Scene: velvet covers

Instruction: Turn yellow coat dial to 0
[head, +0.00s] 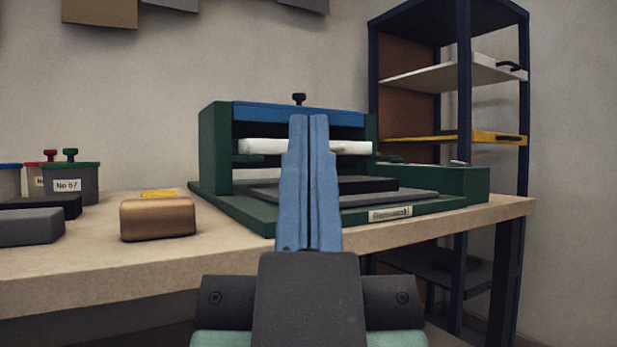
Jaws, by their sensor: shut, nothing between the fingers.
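No dial marked yellow coat can be made out in the head view. A green press-like machine (216,150) with a blue crossbar (262,113) and a white roller (262,146) stands on the table. A black knob (298,98) sits on top of it. A small light piece (458,163) shows on its right-hand green box (455,184); I cannot tell if it is a dial. My gripper (309,120), with two long blue fingers, is shut and empty. It points forward in front of the machine and hides part of its middle.
A copper-coloured block (158,219), dark blocks (28,227) and lidded tubs (72,183) stand on the table (90,260) at left. A flat yellow piece (158,193) lies behind the copper block. A dark shelf rack (463,90) with a yellow shelf (470,137) stands at right.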

